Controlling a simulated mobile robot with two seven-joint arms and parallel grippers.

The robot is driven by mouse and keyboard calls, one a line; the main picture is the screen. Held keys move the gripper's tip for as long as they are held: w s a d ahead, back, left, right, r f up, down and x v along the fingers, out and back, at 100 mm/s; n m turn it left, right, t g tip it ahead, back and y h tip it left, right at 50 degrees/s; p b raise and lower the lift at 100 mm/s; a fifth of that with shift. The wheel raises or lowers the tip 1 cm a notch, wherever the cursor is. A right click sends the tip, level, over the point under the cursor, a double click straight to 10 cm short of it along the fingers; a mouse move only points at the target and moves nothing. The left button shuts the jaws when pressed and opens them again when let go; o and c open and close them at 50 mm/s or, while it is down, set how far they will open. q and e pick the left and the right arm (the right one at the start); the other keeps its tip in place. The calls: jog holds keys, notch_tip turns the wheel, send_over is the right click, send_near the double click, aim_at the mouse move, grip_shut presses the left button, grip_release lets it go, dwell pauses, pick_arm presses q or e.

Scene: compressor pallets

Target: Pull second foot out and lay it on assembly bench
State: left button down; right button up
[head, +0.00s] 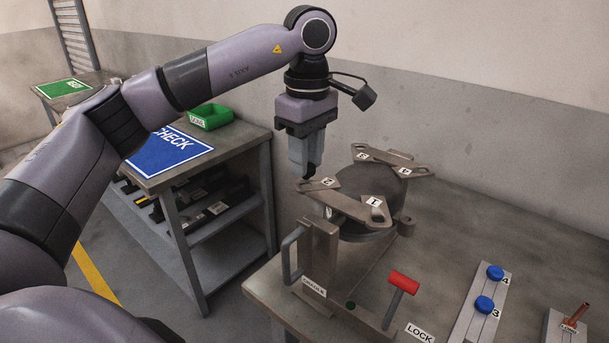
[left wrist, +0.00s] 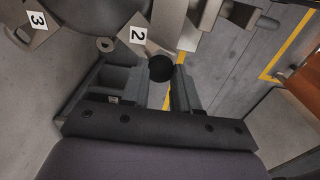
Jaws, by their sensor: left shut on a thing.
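My left gripper (head: 308,172) points down at the far left corner of the compressor (head: 370,186). It is shut on a small dark foot, which shows as a black round piece (left wrist: 161,68) between the fingers in the left wrist view. The foot is at the end of the metal arm labelled 2 (head: 318,186), which also shows in the left wrist view (left wrist: 137,36). I cannot tell whether the foot is still in its hole. The compressor sits on the grey bench (head: 455,213). My right gripper is not in view.
A clamp with a grey handle (head: 290,255) and a red-topped lever (head: 404,283) stand at the front. Blue knobs (head: 485,304) sit on a strip at right. A side bench with a blue CHECK sign (head: 168,151) and green bin (head: 210,116) is left. The back right bench is clear.

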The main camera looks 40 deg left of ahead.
pick_arm(q)
jog(key=shift+r+p, duration=1.55)
jog(key=shift+r, duration=0.3)
jog(key=shift+f, duration=0.1)
